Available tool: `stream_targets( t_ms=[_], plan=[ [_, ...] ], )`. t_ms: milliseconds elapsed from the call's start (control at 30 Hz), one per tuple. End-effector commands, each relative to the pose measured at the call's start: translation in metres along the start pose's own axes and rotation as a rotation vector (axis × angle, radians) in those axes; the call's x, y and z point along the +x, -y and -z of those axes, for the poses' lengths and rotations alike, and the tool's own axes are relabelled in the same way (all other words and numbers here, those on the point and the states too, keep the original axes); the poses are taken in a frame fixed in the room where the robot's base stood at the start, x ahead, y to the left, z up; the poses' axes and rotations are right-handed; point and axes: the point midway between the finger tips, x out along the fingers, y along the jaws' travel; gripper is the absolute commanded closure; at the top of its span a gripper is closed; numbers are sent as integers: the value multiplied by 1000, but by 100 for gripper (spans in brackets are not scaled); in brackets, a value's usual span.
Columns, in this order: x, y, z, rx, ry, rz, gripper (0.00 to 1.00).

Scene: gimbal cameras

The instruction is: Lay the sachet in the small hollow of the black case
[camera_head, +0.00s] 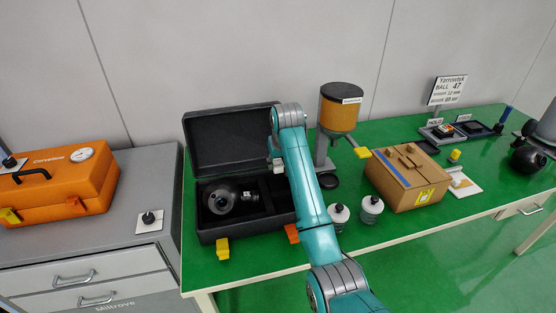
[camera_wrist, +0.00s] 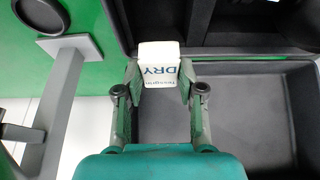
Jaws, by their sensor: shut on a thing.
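My gripper (camera_wrist: 158,82) is shut on a small white sachet (camera_wrist: 158,64) with blue "DRY" lettering, gripped between its fingertips. In the head view my gripper (camera_head: 277,165) is above the back right part of the open black case (camera_head: 205,234); the sachet is hard to make out there. In the wrist view the sachet overlaps the case's back edge, with the raised lid (camera_wrist: 245,120) behind and below. A dark hollow (camera_wrist: 172,18) shows just beyond the sachet. My arm hides part of the case's right side in the head view.
A gimbal camera (camera_head: 221,201) lies in the case's left part. A dispenser (camera_head: 340,117) on a grey stand is close to the case's right. Two small bottles (camera_head: 371,207) and a cardboard box (camera_head: 408,180) stand further right. An orange toolbox (camera_head: 62,190) is on the left cabinet.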

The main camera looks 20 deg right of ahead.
Motion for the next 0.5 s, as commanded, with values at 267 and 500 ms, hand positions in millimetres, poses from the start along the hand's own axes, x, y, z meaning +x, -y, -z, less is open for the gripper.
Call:
stream_targets(
  t_ms=[267,500],
  plan=[
    [22,0,-10,0,2,0,85],
    [39,0,-17,0,1,0,85]
  ],
)
